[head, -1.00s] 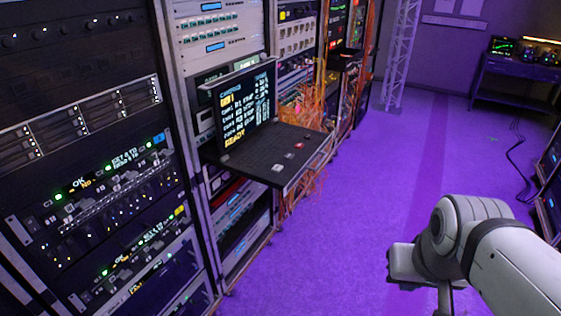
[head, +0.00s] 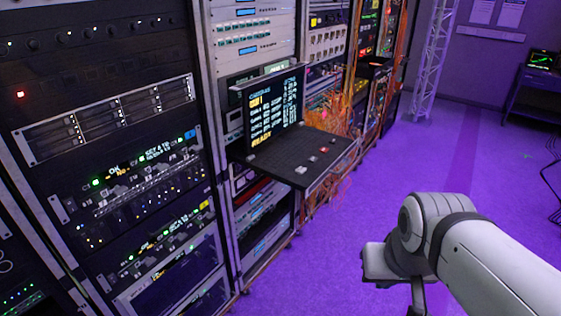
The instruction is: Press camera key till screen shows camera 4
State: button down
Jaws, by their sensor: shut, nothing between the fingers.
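A fold-up screen (head: 273,110) stands open above a pull-out keyboard tray (head: 290,152) on the rack. It shows a heading that seems to read CAMERAS, a yellow highlighted box with small text, several white rows and a yellow word like READY at the bottom. The small text is too blurred to read surely. A few small keys stand out on the tray's right part: a red one (head: 324,150) and pale ones beside it. I cannot tell which is the camera key. My arm shows at the lower right, apart from the tray; my gripper's fingertips are not visible.
Tall equipment racks (head: 110,130) fill the left. Orange cables (head: 335,122) hang behind the tray. The purple floor (head: 330,240) is clear between the racks and my arm. A white truss (head: 430,65) stands behind, and a dark table (head: 538,95) stands at the far right.

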aim_at(300, 169)
jog(key=u, duration=0.7)
jog(key=i, duration=1)
